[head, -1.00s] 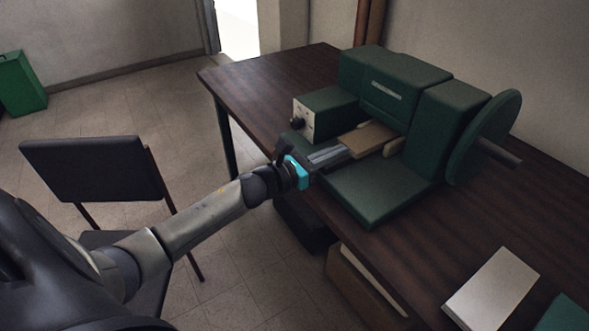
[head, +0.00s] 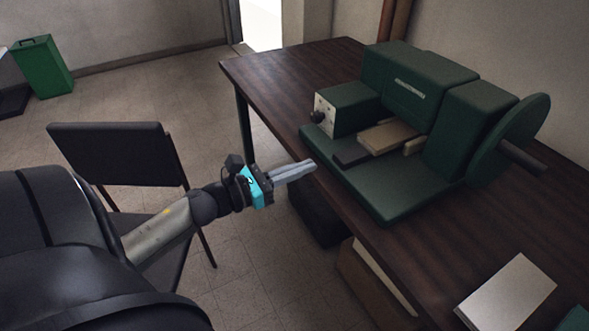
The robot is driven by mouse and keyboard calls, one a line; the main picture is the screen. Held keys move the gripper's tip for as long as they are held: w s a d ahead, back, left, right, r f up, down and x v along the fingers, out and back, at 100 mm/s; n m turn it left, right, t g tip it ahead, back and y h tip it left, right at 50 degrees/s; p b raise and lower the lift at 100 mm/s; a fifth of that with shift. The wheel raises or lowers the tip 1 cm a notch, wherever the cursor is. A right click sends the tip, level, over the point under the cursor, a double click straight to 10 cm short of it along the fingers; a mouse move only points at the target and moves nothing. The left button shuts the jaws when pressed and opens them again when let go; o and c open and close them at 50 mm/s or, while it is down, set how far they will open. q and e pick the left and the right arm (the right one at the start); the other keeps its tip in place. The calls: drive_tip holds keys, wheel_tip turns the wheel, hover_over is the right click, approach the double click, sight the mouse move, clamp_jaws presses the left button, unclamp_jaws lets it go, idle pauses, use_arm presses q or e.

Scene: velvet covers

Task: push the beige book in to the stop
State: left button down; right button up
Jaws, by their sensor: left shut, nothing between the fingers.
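The beige book (head: 389,138) lies flat in the opening of a green machine (head: 416,92), between the machine's side blocks. Its near edge shows, and its far end is hidden inside the machine; I cannot tell whether it touches the stop. A dark bar (head: 351,157) sits at the book's near left side. My left gripper (head: 311,166) is shut and empty, its fingers pointing right at the table's left edge, short of the green base plate and apart from the book. My right gripper is not in view.
The machine stands on a dark wooden table (head: 290,80), with a large green wheel (head: 510,140) on its right. A pale book (head: 507,291) lies at the table's front right. A black chair (head: 118,155) stands left of the table.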

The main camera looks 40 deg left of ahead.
use_arm(q)
drive_tip(key=shift+v, duration=0.85)
